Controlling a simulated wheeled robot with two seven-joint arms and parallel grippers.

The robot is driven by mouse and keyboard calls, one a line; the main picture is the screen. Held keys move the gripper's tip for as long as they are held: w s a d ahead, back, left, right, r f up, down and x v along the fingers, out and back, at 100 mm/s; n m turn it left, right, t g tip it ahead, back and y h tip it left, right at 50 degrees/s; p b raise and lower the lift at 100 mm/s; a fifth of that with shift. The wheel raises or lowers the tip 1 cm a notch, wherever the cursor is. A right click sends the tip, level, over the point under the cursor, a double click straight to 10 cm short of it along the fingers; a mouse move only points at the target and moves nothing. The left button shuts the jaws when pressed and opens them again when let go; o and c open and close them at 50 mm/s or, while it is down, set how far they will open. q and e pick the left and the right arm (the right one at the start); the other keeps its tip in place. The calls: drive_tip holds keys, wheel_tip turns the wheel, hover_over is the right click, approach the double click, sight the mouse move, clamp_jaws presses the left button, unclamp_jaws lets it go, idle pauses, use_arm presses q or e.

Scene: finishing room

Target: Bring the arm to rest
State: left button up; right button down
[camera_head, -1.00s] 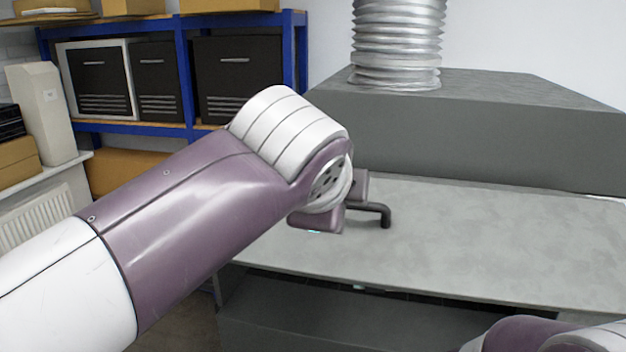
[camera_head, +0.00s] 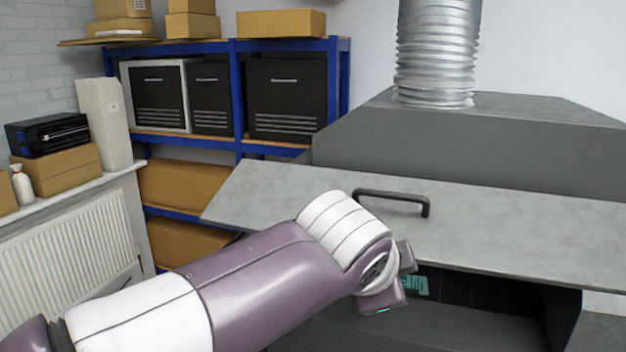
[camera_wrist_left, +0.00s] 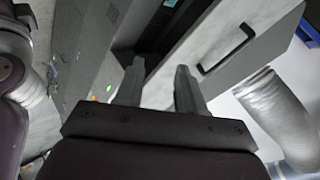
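My left arm comes in from the lower left of the head view. Its wrist and gripper (camera_head: 404,280) are in front of the dark opening below a grey lifted panel (camera_head: 510,225). The wrist hides most of the gripper there. In the left wrist view the two fingers of my left gripper (camera_wrist_left: 160,80) stand apart with nothing between them. The panel's black bar handle (camera_head: 395,197) is above the wrist in the head view, clear of the gripper. It also shows in the left wrist view, beyond the fingers. My right gripper is in neither view.
A grey hood (camera_head: 470,140) with a silver duct (camera_head: 437,50) rises behind the panel. Blue shelving (camera_head: 238,100) with black cases and cardboard boxes stands at the back left. A white radiator (camera_head: 75,250) is on the left wall. A teal patch (camera_head: 413,285) shows just beside the gripper.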

use_arm(q)
drive_tip(key=s+a+f+n+g+y+b, duration=0.1)
drive_tip(key=a+f+n+b, duration=0.2)
drive_tip(key=f, duration=0.6)
drive_tip(key=a+f+n+g+y, duration=0.1)
drive_tip(key=a+f+n+g, duration=0.2)
drive_tip(key=f, duration=0.5)
drive_tip(key=s+a+f+n+y+b, duration=0.1)
drive_tip(key=a+f+n+b, duration=0.15)
drive_tip(key=a+f, duration=0.45)
drive_tip(key=s+a+f+n+g+b, duration=0.1)
drive_tip(key=s+a+f+n+b, duration=0.1)
drive_tip(key=s+a+f+n, duration=0.2)
drive_tip(key=s+a+f+n+g+y+b, duration=0.1)
drive_tip(key=s+a+f+n+g+b, duration=0.1)
drive_tip(key=a+f, duration=0.8)
drive_tip(key=s+f+n+b, duration=0.1)
drive_tip(key=s+f+n, duration=0.1)
drive_tip(key=f, duration=0.4)
drive_tip(key=shift+s+a+n+g+y+b, duration=0.3)
drive_tip(key=shift+s+a+n+b, duration=0.05)
drive_tip(key=shift+s, duration=0.2)
